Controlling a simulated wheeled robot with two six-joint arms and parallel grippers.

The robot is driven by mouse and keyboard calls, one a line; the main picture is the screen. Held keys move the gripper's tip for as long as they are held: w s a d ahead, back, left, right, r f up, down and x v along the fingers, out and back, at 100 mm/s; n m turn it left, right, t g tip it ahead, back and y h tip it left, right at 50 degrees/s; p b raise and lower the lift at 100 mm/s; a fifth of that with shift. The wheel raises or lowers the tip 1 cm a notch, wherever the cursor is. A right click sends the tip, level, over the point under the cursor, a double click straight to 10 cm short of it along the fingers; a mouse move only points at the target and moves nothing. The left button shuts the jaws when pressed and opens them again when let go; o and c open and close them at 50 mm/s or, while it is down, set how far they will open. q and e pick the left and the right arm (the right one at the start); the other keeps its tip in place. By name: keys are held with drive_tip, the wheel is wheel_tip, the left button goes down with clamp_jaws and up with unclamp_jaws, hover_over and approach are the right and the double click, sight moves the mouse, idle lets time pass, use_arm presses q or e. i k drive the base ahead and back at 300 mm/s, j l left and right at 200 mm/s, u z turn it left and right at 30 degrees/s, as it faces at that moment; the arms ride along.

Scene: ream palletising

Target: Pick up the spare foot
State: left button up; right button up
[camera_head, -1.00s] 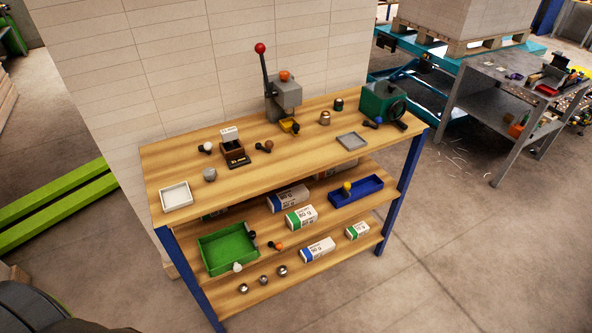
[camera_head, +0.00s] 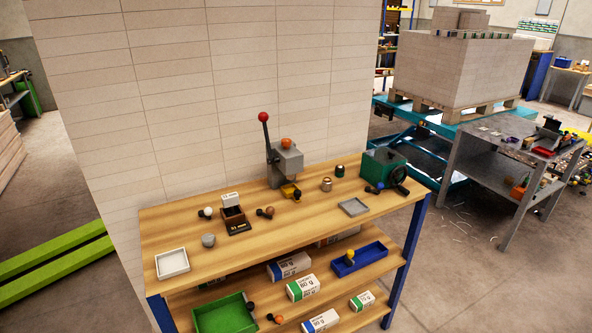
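No object can be named for certain as the spare foot. Small candidates stand on the wooden bench top (camera_head: 300,219): a grey round piece (camera_head: 208,240) at the left, a brown-grey metal cylinder (camera_head: 326,184) and a dark green-topped one (camera_head: 339,171) at the back. Small black parts with coloured balls lie about: white (camera_head: 206,212), brown (camera_head: 267,212), blue (camera_head: 375,188). On the shelf below, one with a yellow ball (camera_head: 349,257) lies in a blue tray (camera_head: 374,252). Neither of my grippers is in view.
A lever press (camera_head: 286,163) with a red knob and a green machine (camera_head: 383,168) stand on the bench. A green bin (camera_head: 225,315) is below. Stacked paper rises behind.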

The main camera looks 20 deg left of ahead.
sight(231, 201)
drive_tip(key=u, duration=0.2)
drive_tip(key=i+l+u, duration=0.25)
drive_tip(key=u, duration=0.25)
drive_tip(key=i+l+u, duration=0.25)
drive_tip(key=l+u, duration=0.25)
drive_tip(key=i+l+u, duration=0.15)
drive_tip(key=l+u, duration=0.2)
drive_tip(key=u, duration=0.15)
